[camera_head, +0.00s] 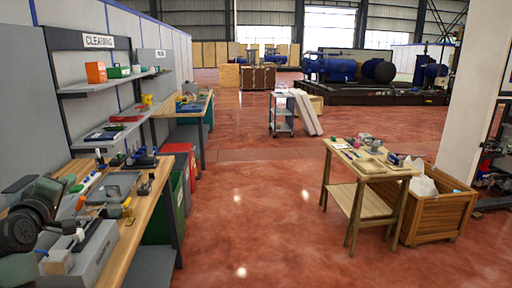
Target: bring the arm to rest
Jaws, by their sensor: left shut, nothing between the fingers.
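My left arm comes in at the lower left in the head view, with dark rounded links over the near end of the wooden workbench (133,225). My left gripper (76,234) is small and partly lost among the parts there. It is shut, with nothing seen held in it. It appears above or beside a grey box (92,262) at the bench's near edge; I cannot tell whether they touch. My right gripper is not in view.
Tools and small parts crowd the workbench. Shelves under a "CLEANING" sign (99,41) stand behind it. A green bin (178,198) and a red bin (181,154) stand beside it. A wooden side table (362,200) and crate (440,215) are at right. The middle floor is clear.

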